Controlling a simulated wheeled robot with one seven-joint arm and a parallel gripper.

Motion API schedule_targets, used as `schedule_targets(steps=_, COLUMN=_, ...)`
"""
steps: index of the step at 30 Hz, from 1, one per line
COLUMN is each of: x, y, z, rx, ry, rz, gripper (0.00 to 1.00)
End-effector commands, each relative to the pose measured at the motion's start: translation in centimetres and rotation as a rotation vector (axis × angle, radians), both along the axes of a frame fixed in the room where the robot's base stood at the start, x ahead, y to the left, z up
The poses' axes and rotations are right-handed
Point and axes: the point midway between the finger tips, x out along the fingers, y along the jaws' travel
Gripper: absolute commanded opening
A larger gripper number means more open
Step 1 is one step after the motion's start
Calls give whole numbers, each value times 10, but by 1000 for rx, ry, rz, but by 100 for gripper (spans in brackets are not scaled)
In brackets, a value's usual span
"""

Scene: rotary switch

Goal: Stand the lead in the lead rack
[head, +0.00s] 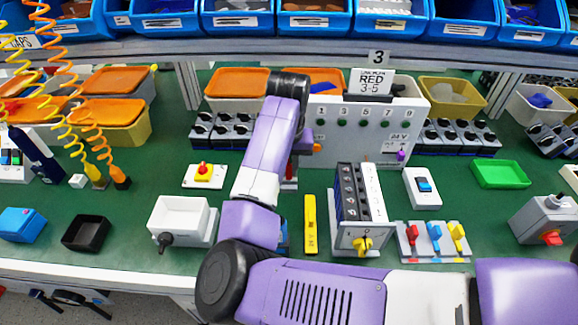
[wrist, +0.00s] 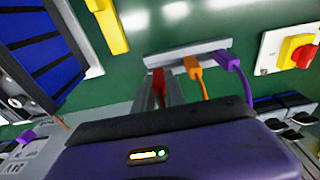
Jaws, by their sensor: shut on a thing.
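In the wrist view, my gripper (wrist: 160,98) is shut on a red lead (wrist: 158,82), with a grey finger on either side of it. The lead rack (wrist: 210,46) is a grey bar just past the fingertips. The red lead's end is at the left part of the rack; I cannot tell whether it is seated in it. An orange lead (wrist: 194,68) and a purple lead (wrist: 228,60) stand in the rack to its right. In the head view, my arm hides the gripper and most of the rack.
A grey socket panel (head: 335,138) with a sign reading RED 3-5 (head: 371,82) stands behind. A yellow bar (head: 310,225) and a black switch box (head: 350,192) are to the right. A red knob on a yellow plate (head: 204,172) and a white tray (head: 180,215) are to the left.

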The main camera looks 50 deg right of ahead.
Motion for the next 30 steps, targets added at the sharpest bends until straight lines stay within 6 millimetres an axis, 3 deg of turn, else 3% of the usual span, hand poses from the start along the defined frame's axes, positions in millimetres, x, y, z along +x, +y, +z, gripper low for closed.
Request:
schedule_targets(steps=22, x=0, y=0, z=-21, rx=-1, ry=1, rz=0, gripper=0)
schedule_targets(steps=23, x=0, y=0, z=-20, rx=0, ry=0, rz=0, gripper=21)
schedule_targets(steps=26, x=0, y=0, z=-20, rx=0, ry=0, rz=0, gripper=41)
schedule_targets(steps=30, x=0, y=0, z=-20, rx=0, ry=0, rz=0, gripper=41)
